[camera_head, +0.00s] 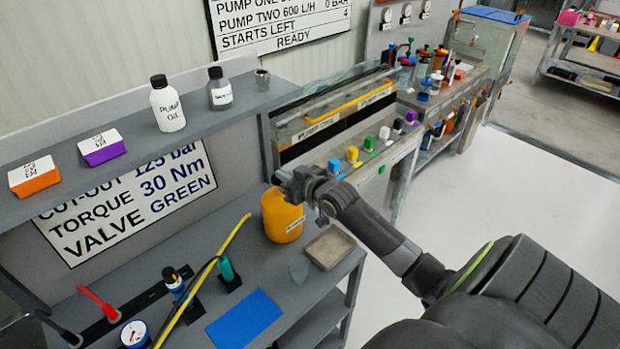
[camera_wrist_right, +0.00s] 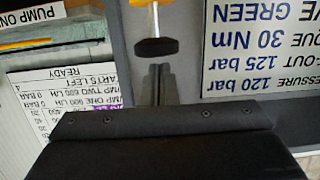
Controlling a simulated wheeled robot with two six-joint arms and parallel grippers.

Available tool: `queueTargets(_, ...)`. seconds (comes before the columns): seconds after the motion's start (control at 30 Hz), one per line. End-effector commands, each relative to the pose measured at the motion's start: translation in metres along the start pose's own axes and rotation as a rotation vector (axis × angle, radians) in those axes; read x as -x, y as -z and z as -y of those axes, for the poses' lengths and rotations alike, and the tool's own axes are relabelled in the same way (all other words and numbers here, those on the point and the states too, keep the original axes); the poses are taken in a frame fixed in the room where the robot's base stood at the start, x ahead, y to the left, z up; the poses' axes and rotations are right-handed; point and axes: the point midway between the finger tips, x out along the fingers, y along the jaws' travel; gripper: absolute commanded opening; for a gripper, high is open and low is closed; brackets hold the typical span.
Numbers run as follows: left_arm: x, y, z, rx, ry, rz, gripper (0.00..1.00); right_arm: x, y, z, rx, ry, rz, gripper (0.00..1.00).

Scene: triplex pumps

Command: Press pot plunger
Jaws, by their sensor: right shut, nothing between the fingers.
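The orange-yellow pot (camera_head: 283,218) stands on the grey bench beside the shelf end, with a small label low on its front. My right gripper (camera_head: 284,180) is directly over its top in the head view and hides the plunger there. In the right wrist view, which is upside down, the black plunger knob (camera_wrist_right: 156,47) sits on a thin metal rod, with a bit of orange at the top edge. My right gripper (camera_wrist_right: 160,72) is shut and empty, its fingertips close to the knob. My left gripper is not in view.
A shallow tray (camera_head: 330,247) sits right of the pot. The shelf (camera_head: 130,143) with bottles and boxes runs behind. The pump unit (camera_head: 335,150) stands beyond.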

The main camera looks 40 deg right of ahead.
Motion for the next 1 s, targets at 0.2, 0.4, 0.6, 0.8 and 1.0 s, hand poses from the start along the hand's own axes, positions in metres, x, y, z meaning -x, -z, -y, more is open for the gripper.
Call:
queueTargets(0.2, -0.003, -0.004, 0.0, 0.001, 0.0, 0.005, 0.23, 0.037, 0.003, -0.001, 0.007, 0.0, -0.003, 0.0)
queueTargets(0.4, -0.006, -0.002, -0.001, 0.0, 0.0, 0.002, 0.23, 0.073, 0.004, 0.0, 0.006, 0.001, -0.004, 0.0)
queueTargets(0.6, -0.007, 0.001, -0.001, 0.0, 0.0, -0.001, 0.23, 0.094, 0.005, 0.0, 0.004, 0.0, -0.005, 0.0)
queueTargets(0.8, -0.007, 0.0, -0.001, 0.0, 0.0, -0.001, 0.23, 0.1, 0.006, 0.0, 0.003, 0.001, -0.007, 0.0)
queueTargets(1.0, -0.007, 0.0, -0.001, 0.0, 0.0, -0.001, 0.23, 0.1, 0.006, 0.0, 0.002, 0.001, -0.007, 0.0)
